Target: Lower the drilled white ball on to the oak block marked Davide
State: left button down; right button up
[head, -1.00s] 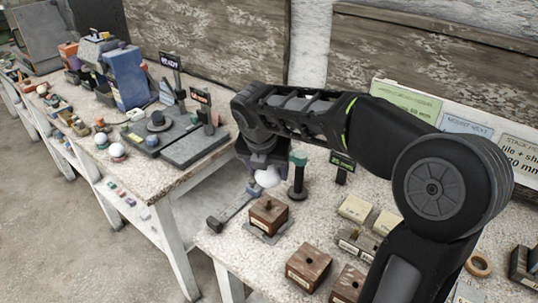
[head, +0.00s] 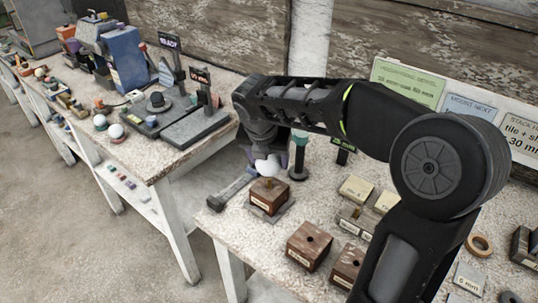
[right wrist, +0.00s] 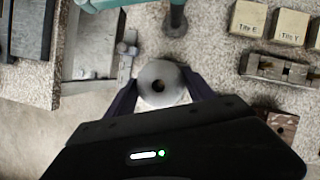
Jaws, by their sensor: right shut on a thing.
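My right gripper (head: 267,158) is shut on the white ball (head: 265,168) and holds it just over a brown wooden block (head: 269,197) on a grey base. In the right wrist view the ball (right wrist: 172,72) sits between the two fingers, and a dark drilled hole shows in it. A small peg stands on the block's top, partly hard to make out under the ball. I cannot tell whether ball and peg touch. The block's label is too small to read. The left gripper is not in view.
Two more brown blocks (head: 309,246) stand nearer the front. A dark post with a green top (head: 299,157) stands close at the gripper's right. Pale tiles (head: 356,189) lie further right. A grey tool (head: 231,190) lies left of the block near the table edge.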

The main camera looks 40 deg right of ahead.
aim_at(269, 179)
jog(key=shift+f, duration=0.6)
jog(key=shift+p, duration=0.55)
dwell(1.4)
jog(key=shift+f+b, duration=1.25)
jog(key=shift+f, duration=0.8)
jog(key=o, duration=1.7)
jog(key=shift+c, duration=0.2)
jog(key=shift+r, duration=0.1)
jog(key=shift+r+p, duration=2)
jog(key=shift+p, duration=0.1)
